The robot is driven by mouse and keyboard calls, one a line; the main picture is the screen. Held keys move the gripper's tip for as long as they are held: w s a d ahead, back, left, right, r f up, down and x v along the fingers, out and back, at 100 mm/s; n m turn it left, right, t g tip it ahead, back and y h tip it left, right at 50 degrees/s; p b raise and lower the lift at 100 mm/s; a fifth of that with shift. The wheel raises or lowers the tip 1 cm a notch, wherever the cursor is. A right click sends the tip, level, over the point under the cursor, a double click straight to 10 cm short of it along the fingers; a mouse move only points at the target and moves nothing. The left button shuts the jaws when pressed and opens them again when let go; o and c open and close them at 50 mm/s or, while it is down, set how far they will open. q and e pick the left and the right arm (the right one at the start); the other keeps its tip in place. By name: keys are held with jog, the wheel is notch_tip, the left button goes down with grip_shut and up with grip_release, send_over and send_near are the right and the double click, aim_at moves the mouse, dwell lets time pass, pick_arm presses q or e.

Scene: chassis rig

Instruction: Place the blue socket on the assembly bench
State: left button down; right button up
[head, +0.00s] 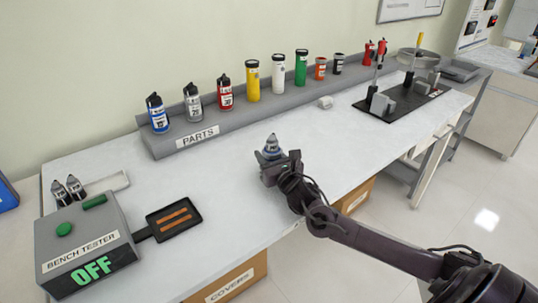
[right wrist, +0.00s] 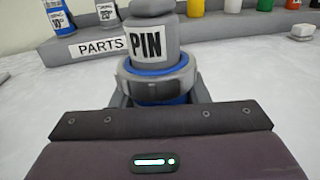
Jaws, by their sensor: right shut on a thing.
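My right gripper (head: 275,172) is over the middle of the white assembly bench (head: 225,195), shut on a blue-ringed grey piece that I take for the blue socket (right wrist: 157,75). A grey part labelled PIN (right wrist: 150,42) stands upright in or on top of it. My left gripper is not in view.
A grey PARTS rack (head: 245,112) with several coloured bottles runs along the back. The bench tester (head: 85,245), reading OFF, and a black tray (head: 174,218) stand at left. A small white piece (head: 325,102) and a black fixture board (head: 400,100) lie right. Bench around the gripper is clear.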

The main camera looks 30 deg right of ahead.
jog(key=o, duration=0.7)
jog(key=shift+f, duration=0.1)
jog(key=o, duration=0.4)
jog(key=shift+o, duration=0.2)
jog(key=shift+r, duration=0.35)
jog(key=s, duration=0.3)
jog(key=s+a, duration=0.1)
jog(key=s, duration=0.6)
jog(key=shift+s+a+f, duration=0.15)
jog(key=shift+s+f, duration=0.1)
jog(key=shift+s, duration=0.05)
jog(key=shift+s+r, duration=0.1)
jog(key=shift+s, duration=0.6)
jog(key=shift+a, duration=0.1)
